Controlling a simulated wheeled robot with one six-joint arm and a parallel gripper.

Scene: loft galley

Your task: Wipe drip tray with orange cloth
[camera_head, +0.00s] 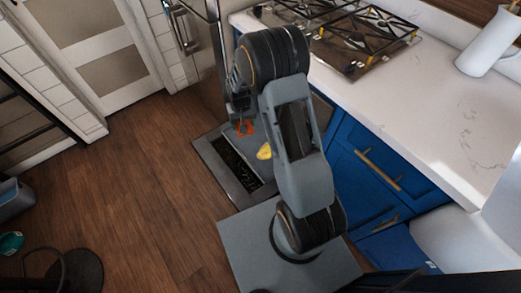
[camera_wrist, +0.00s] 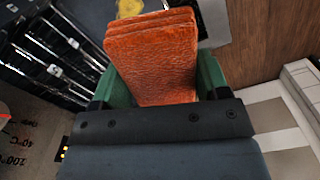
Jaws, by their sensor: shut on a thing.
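The orange cloth (camera_wrist: 152,62) is a folded, thick-looking pad in the wrist view. It is held between the green fingers of my gripper (camera_wrist: 155,82), which is shut on it. In the head view a small part of the orange cloth (camera_head: 246,127) shows beside my arm, and the arm hides most of the gripper. I cannot pick out the drip tray for sure. A low grey frame with a dark, speckled inside (camera_head: 209,150) lies below and left of the cloth in the head view.
A yellow object (camera_head: 265,152) sits beside my arm, also at the top of the wrist view (camera_wrist: 144,6). A gas hob (camera_head: 365,38) and pale worktop (camera_head: 420,100) stand above blue cabinets (camera_head: 378,160). Wooden floor (camera_head: 140,190) is open at left. Black slatted racks (camera_wrist: 52,48) show in the wrist view.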

